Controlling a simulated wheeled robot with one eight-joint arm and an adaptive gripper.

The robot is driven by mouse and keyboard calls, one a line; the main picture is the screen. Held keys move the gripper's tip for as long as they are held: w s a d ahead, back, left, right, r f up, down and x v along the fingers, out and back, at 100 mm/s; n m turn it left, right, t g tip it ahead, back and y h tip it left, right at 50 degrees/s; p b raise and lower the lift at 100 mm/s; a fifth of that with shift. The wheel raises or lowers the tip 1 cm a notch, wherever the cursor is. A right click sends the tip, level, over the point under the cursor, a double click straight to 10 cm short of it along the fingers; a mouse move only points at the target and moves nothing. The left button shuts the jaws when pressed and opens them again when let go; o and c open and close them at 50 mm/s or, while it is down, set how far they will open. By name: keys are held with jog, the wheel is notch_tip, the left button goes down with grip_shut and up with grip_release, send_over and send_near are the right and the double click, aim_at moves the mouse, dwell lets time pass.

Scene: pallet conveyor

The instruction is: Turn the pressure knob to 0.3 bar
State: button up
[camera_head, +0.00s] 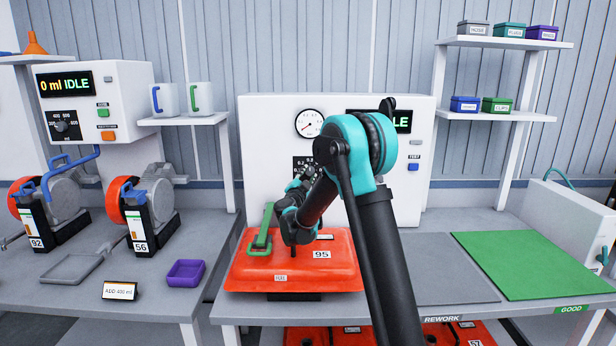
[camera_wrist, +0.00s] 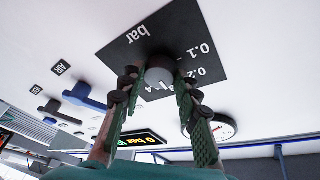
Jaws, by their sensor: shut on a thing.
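The grey pressure knob (camera_wrist: 159,72) sits on a black dial plate (camera_wrist: 185,35) marked "bar", with 0.1 and 0.2 readable; the wrist view shows it upside down. My gripper (camera_wrist: 158,80) has its two fingers on either side of the knob, shut on it. A small white mark shows on the knob's edge, but I cannot tell exactly which value it meets. In the head view my gripper (camera_head: 308,172) is at the plate (camera_head: 299,163) on the white test panel (camera_head: 265,130), and my arm hides the knob. A round gauge (camera_head: 309,123) is above the plate.
A red tank (camera_head: 340,270) labelled 95 with a green handle (camera_head: 262,235) lies below my gripper. A blue lever (camera_wrist: 84,96) and a dark lever (camera_wrist: 60,111) stick out beside the dial. A grey mat (camera_head: 445,275) and a green mat (camera_head: 535,262) lie right.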

jog(key=o, duration=1.2)
jog(key=shift+c, duration=0.2)
jog(key=shift+s, duration=0.1)
jog(key=v, duration=1.1)
jog(key=shift+s, duration=0.35)
jog(key=shift+a+f, duration=0.1)
jog(key=shift+s, duration=0.1)
